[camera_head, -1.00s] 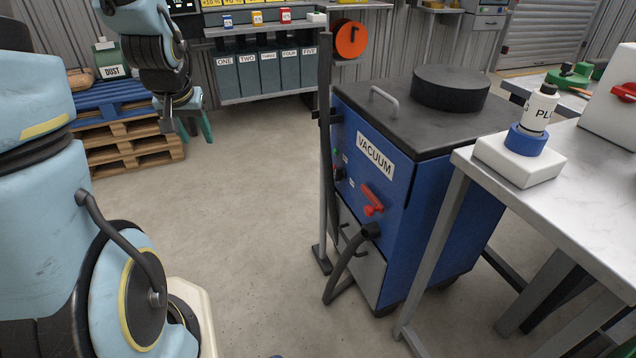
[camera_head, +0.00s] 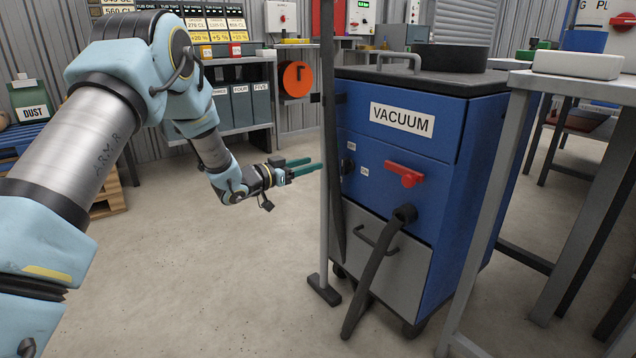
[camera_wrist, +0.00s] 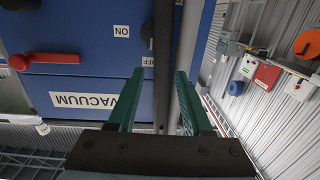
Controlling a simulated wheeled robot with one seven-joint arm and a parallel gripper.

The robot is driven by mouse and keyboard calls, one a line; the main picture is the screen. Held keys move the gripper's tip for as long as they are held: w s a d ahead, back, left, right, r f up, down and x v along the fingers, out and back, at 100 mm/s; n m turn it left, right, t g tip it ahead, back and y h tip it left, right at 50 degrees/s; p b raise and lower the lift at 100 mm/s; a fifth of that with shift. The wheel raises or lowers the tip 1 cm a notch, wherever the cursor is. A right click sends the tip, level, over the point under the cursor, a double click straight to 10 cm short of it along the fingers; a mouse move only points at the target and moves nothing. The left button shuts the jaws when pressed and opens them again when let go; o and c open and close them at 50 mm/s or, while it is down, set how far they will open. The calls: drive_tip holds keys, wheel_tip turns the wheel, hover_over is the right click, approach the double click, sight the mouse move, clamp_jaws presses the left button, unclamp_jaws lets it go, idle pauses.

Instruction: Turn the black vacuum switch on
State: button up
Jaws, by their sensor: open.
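The blue vacuum cabinet (camera_head: 390,150) stands right of centre in the head view, with a VACUUM label. Small ON and OFF labels sit on its front; in the wrist view the ON label (camera_wrist: 121,31) appears upside down. A small dark part, likely the black switch (camera_head: 347,167), shows beside these labels, partly hidden by the upright pole; I cannot tell its position. My gripper (camera_head: 314,164) has green fingers, open and empty, pointing right toward the pole and cabinet. In the wrist view my gripper (camera_wrist: 160,72) has the dark bar between or beyond its fingers; contact cannot be told.
A grey pole (camera_head: 324,230) and dark bar stand before the cabinet's left edge. A red handle (camera_head: 404,174) and black hose (camera_head: 375,275) are on the front. The floor left of the cabinet is clear.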

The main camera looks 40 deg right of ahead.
sight(343, 160)
drive_tip(key=shift+m+g, duration=0.3)
drive_tip(key=shift+g, duration=0.2)
drive_tip(key=d+b, duration=0.1)
drive_tip(key=d, duration=0.2)
drive_tip(key=s+d, duration=0.1)
drive_tip(key=d, duration=0.3)
drive_tip(key=d+f+b, duration=0.1)
drive_tip(key=d, duration=0.3)
drive_tip(key=shift+s+b, duration=0.35)
drive_tip(key=shift+c, duration=0.2)
clamp_jaws()
